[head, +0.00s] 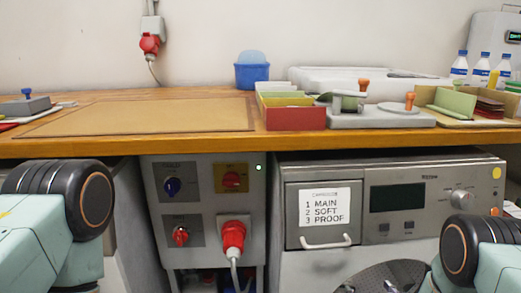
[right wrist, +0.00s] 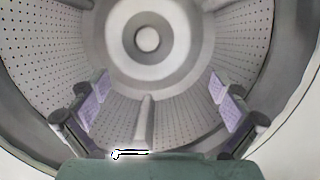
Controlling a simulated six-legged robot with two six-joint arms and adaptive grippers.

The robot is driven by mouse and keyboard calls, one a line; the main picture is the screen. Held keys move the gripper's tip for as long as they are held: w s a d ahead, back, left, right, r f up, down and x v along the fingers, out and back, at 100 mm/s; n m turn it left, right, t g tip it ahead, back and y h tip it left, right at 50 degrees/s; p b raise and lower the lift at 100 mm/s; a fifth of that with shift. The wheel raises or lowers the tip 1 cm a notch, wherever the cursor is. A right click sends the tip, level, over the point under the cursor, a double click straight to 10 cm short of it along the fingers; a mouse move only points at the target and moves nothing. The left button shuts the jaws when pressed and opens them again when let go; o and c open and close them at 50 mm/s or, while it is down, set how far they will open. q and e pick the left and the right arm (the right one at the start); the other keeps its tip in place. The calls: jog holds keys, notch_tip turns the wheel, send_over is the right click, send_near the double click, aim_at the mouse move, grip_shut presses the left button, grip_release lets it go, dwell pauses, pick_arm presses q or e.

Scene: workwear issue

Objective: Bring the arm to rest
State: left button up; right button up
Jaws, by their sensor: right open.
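My right gripper (right wrist: 163,92) is open in the right wrist view, with its two lilac-padded fingers wide apart and nothing between them. It faces the inside of a perforated metal drum (right wrist: 245,45) with a round hub at the back. In the head view only the tips of the right gripper (head: 368,288) show at the bottom edge, in front of the washing machine's round door opening (head: 405,270). My right arm comes in at the lower right. My left arm shows at the lower left; its gripper is out of the frame.
A wooden counter (head: 120,147) runs above the washing machine (head: 430,170) and a grey switch box (head: 207,262). On it are a brown mat (head: 140,115), a blue tub (head: 252,75), a red card box (head: 295,119), a stamp stand (head: 380,120) and several bottles (head: 459,66).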

jog(key=shift+d+x, duration=0.45)
jog(key=shift+x, duration=5)
jog(key=s+p, duration=0.4)
jog(key=s, duration=1.5)
jog(key=shift+s+d, duration=0.2)
jog(key=shift+d, duration=0.15)
jog(key=shift+a+f, duration=0.15)
jog(key=shift+f, duration=0.1)
